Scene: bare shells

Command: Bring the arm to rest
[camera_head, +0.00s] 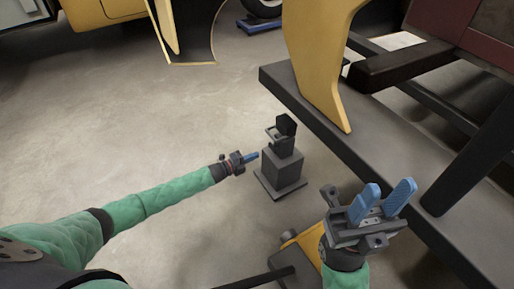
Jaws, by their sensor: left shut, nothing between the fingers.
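My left arm (160,204), in a green sleeve, reaches in from the left, stretched out over the floor. My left gripper (252,156) has blue fingers, which are shut and empty. In the picture its tips end just left of a small dark box with a raised lid on a grey pedestal; whether they touch cannot be told. My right gripper (385,199) is at the lower right, with its two blue fingers spread apart and nothing between them. The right arm below it is mostly out of view.
The grey pedestal (283,170) stands on the floor, carrying the dark box (281,136). A long dark platform (330,122) runs diagonally at right, with a yellow panel (318,60) on it. Dark beams (400,66) lie beyond. Concrete floor (110,120) is clear at left.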

